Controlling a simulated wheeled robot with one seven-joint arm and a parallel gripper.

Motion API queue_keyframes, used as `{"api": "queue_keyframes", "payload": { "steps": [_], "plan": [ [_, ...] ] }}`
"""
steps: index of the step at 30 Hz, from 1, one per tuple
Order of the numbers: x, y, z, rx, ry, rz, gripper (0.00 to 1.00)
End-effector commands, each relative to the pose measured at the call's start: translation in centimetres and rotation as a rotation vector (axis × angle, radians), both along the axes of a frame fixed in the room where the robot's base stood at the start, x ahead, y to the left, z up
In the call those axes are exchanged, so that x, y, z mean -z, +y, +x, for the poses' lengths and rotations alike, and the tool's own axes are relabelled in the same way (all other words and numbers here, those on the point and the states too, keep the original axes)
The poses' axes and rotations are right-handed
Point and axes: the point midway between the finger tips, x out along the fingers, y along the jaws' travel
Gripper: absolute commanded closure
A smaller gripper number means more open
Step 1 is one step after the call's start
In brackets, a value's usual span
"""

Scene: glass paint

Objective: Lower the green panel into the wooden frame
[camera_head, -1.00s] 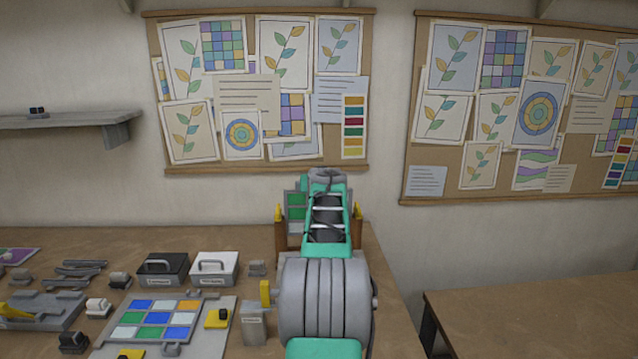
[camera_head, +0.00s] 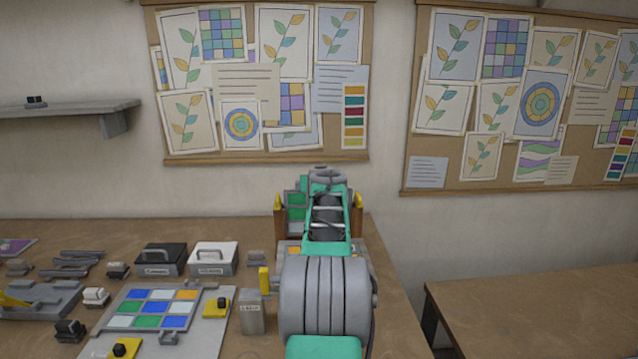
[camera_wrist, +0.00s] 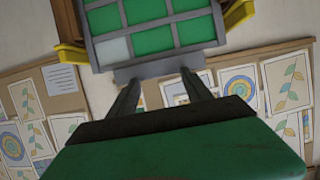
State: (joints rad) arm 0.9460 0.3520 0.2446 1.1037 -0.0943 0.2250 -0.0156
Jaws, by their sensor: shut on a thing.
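The green panel (camera_wrist: 155,32), a grey-edged grid of green panes with one pale pane, fills the top middle of the wrist view. My gripper (camera_wrist: 160,76) is shut on the grey strip along the panel's near edge. The wooden frame (camera_wrist: 69,18) shows beside the panel, with yellow clips (camera_wrist: 70,55) on both sides. In the head view, the panel (camera_head: 296,204) shows left of my arm, upright between the sides of the wooden frame (camera_head: 280,228). My arm hides most of both and my gripper there. I cannot tell how deep the panel sits.
A tray with a grid of coloured glass (camera_head: 155,309) lies on the table at left. A black box (camera_head: 162,259), a white box (camera_head: 213,258) and a grey canister (camera_head: 251,312) stand near it. A second table (camera_head: 540,300) is at right, across a gap.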

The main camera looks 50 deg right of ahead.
Motion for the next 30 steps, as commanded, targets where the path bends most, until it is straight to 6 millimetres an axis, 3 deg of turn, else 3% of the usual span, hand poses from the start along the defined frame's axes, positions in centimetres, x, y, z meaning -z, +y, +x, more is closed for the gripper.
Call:
{"api": "queue_keyframes", "payload": {
  "steps": [30],
  "plan": [
    [3.6, 0.0, 0.0, 0.000, -0.004, -0.006, 1.00]
  ]
}}
